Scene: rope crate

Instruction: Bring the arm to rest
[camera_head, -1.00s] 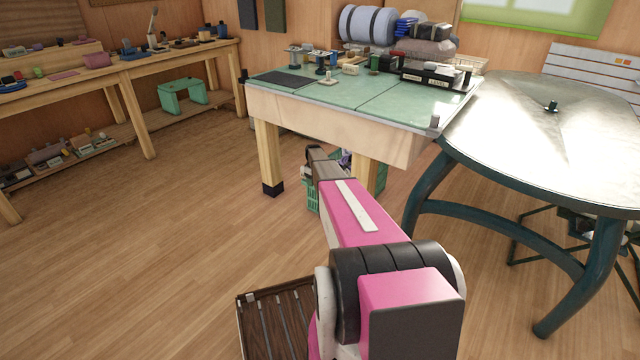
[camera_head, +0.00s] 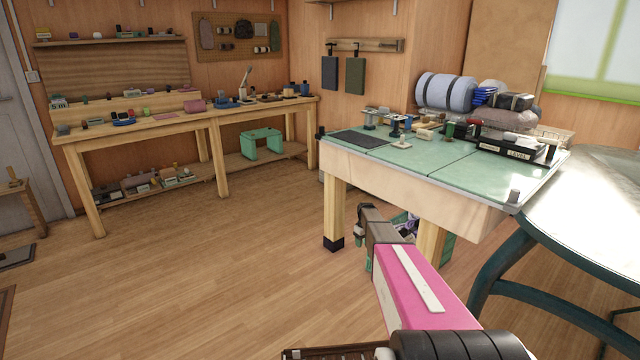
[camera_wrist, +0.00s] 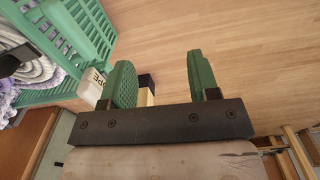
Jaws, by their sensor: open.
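My arm (camera_head: 415,285) reaches forward and down from the lower right of the head view, toward the space beside the legs of the green-topped table. My gripper (camera_wrist: 163,78) shows in the wrist view with its two green fingers wide apart and nothing between them. The green crate (camera_wrist: 88,32) stands at the upper left of the wrist view, beside the left finger and apart from it. Pale and purple rope (camera_wrist: 28,68) lies in it, and a white label (camera_wrist: 93,82) is on its side. In the head view the crate (camera_head: 447,248) is mostly hidden behind a table leg.
The green-topped table (camera_head: 450,172) stands beyond my arm, carrying a blue roll (camera_head: 446,92) and tools. A round metal table (camera_head: 600,200) is at the right. A long wooden workbench (camera_head: 150,140) lines the back left.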

